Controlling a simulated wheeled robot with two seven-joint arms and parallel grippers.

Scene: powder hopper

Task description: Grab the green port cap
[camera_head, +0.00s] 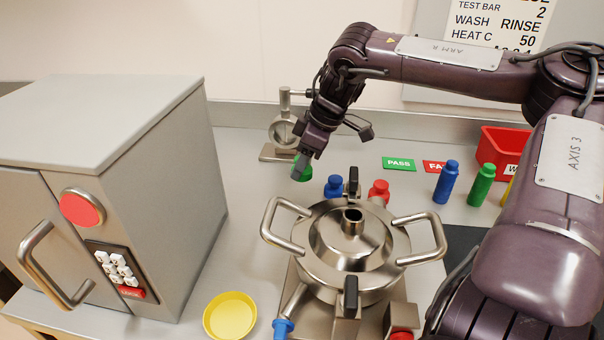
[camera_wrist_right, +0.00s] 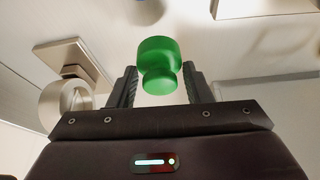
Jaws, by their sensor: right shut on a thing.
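The green port cap (camera_wrist_right: 158,60) is a stepped round green piece between the two fingers of my right gripper (camera_wrist_right: 158,88) in the right wrist view. The gripper is shut on it. In the head view, my right gripper (camera_head: 300,162) points down behind the steel hopper, and the green cap (camera_head: 303,174) shows partly at its fingertips. Whether the cap still touches the counter is hard to tell. My left gripper is not in view.
The steel hopper (camera_head: 335,235) with side handles stands in front. A blue cap (camera_head: 333,187) and a red cap (camera_head: 379,190) are close to the right gripper. A steel ring stand (camera_head: 283,130) is just behind it. A grey cabinet (camera_head: 150,190) fills the left; a yellow dish (camera_head: 230,315) lies in front.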

